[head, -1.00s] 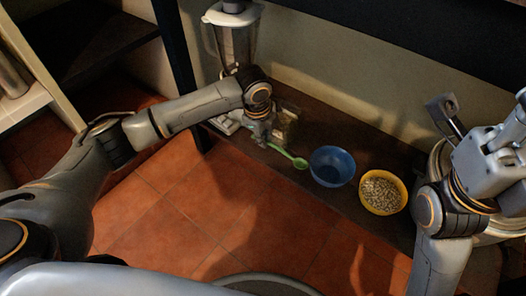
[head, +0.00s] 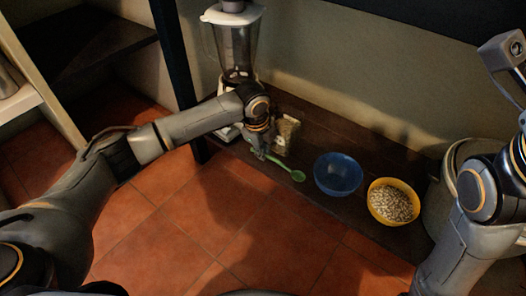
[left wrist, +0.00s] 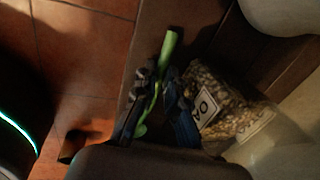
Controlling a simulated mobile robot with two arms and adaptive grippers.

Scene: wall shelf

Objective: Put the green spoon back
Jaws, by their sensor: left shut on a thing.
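The green spoon (head: 285,169) is at the front edge of the low dark shelf, left of the blue bowl (head: 338,174). My left gripper (head: 260,150) is shut on its handle, with the spoon's head pointing right, towards the blue bowl. In the left wrist view the spoon (left wrist: 171,45) runs between the two fingers of my left gripper (left wrist: 161,82), and part of it is hidden by them. I cannot tell whether the spoon touches the shelf. My right arm shows at the right edge of the head view, but its fingertips are not seen.
A yellow bowl (head: 393,202) of pale pieces stands right of the blue bowl. A clear bag (head: 287,133) stands just behind my left gripper; it also shows in the wrist view (left wrist: 215,100). A blender (head: 234,45) stands at the left, a large pot (head: 442,200) at the right.

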